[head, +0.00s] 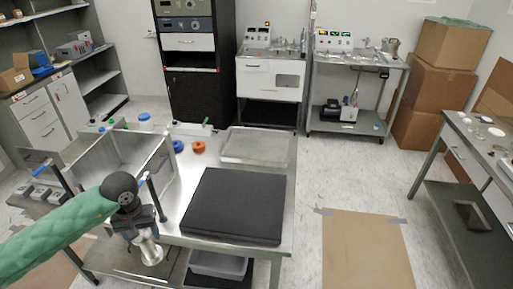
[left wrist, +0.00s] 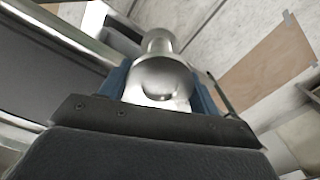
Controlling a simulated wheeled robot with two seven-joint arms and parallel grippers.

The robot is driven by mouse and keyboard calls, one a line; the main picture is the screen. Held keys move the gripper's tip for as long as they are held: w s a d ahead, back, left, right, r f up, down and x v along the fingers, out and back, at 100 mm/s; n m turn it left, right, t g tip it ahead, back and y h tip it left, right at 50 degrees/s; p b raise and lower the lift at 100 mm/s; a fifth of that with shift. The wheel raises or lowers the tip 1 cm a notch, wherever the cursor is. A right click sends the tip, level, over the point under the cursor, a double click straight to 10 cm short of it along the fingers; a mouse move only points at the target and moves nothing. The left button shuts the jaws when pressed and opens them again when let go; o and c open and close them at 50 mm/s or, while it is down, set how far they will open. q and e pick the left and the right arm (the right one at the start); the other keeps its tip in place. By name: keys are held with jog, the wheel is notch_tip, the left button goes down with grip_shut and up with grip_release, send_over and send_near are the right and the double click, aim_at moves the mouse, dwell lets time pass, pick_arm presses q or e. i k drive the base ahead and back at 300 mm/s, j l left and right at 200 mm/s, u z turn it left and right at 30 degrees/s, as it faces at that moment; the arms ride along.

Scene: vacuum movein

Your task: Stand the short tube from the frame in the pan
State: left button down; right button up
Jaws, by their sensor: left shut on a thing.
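My left gripper (head: 136,229) points down at the table's front left. It is shut on a shiny metal tube (head: 150,251), which hangs below the fingers. In the left wrist view the tube (left wrist: 158,75) shows between the blue finger pads (left wrist: 158,88), with a wide round part near me and a narrower neck beyond. A shallow metal pan (head: 255,147) lies at the back right of the steel table, apart from the tube, and looks empty. The open metal frame (head: 120,160) stands at the table's left, behind my gripper. My right gripper is not in view.
A thick black slab (head: 233,204) covers the table's front right, between my gripper and the pan. Blue and orange rings (head: 198,147) sit near the pan's left side. A grey bin (head: 218,264) is on the shelf below.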

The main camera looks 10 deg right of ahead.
aim_at(270, 150)
jog(key=i+l+z, duration=0.1)
jog(key=l, duration=0.4)
jog(key=i+l+z, duration=0.15)
jog(key=i+l, duration=0.2)
jog(key=l, duration=0.15)
jog(key=i+l+z, duration=0.1)
jog(key=l, duration=0.35)
jog(key=i+l+z, duration=0.15)
jog(key=i+l, duration=0.25)
jog(key=i+l+z, duration=0.1)
jog(key=i+l, duration=0.15)
jog(key=l, duration=0.2)
